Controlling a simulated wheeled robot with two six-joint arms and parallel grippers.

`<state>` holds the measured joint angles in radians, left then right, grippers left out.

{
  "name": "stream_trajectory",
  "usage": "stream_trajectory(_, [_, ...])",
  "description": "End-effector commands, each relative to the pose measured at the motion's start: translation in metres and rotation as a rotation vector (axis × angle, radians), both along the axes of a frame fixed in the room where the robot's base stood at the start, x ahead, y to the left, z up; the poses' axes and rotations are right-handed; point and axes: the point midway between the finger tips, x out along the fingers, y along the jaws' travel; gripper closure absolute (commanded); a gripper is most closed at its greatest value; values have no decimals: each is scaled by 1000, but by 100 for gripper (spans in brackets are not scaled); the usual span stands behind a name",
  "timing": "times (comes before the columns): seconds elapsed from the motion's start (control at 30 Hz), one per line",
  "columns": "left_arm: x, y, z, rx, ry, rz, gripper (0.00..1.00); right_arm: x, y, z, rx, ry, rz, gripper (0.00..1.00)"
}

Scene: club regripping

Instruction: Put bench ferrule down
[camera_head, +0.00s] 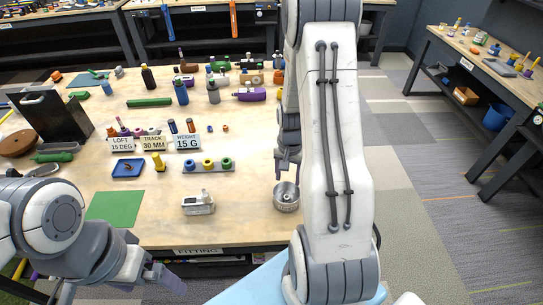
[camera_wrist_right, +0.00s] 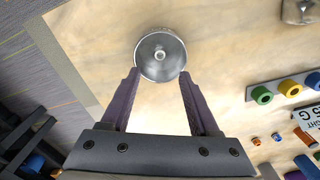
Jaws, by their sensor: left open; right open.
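A round metal dish (camera_head: 286,197) stands on the workbench near its front edge, and it also shows in the right wrist view (camera_wrist_right: 150,70). A small pale ring-like piece (camera_wrist_right: 160,54) lies in the dish; I cannot tell for sure whether it is the bench ferrule. My right gripper (camera_head: 287,172) is open and empty at the dish's far side. In the wrist view its fingertips (camera_wrist_right: 160,76) are spread at the dish's rim, and I cannot tell whether they touch it. My left gripper (camera_head: 168,279) is open and empty in front of the bench.
A metal device (camera_head: 198,203) and a green mat (camera_head: 115,208) lie left of the dish. A rack with coloured rings (camera_head: 208,165), a blue tray (camera_head: 128,168) and label signs (camera_head: 188,141) stand farther back. The bench top (camera_head: 245,215) between the device and dish is clear.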

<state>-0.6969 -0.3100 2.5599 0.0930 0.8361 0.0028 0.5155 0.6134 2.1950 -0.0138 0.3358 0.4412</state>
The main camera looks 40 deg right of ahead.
Motion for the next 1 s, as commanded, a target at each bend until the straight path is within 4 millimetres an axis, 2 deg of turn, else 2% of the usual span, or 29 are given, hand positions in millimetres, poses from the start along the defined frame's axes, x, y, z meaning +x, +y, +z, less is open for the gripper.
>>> stream_trajectory(0.17, [0,0,0,0,0,0,0,0,0,0,0,0,0,38])
stream_trajectory(0.27, [0,0,-1,0,0,0,0,3,7,3,-1,-3,26,38])
stream_trajectory(0.37, [0,0,-5,0,0,0,0,11,34,18,-2,-10,128,38])
stream_trajectory(0.47, [0,0,-11,0,0,0,0,18,86,43,-2,-22,318,38])
stream_trajectory(0.53, [0,0,-17,0,0,-1,0,14,131,63,2,-32,480,38])
stream_trajectory(0.6, [0,0,-21,0,0,-1,0,1,174,81,8,-41,651,38])
stream_trajectory(0.67, [0,0,-25,0,0,-1,0,-16,207,95,15,-46,794,38])
stream_trajectory(0.7, [0,0,-28,0,0,-1,0,-29,227,103,20,-50,890,38])
stream_trajectory(0.8, [0,0,-34,0,0,-1,0,-69,267,120,35,-60,1122,38])
stream_trajectory(0.9, [0,0,-38,0,0,-2,0,-107,292,131,51,-68,1318,38])
stream_trajectory(1.0, [0,0,-41,0,0,-2,0,-137,303,137,65,-71,1461,38])
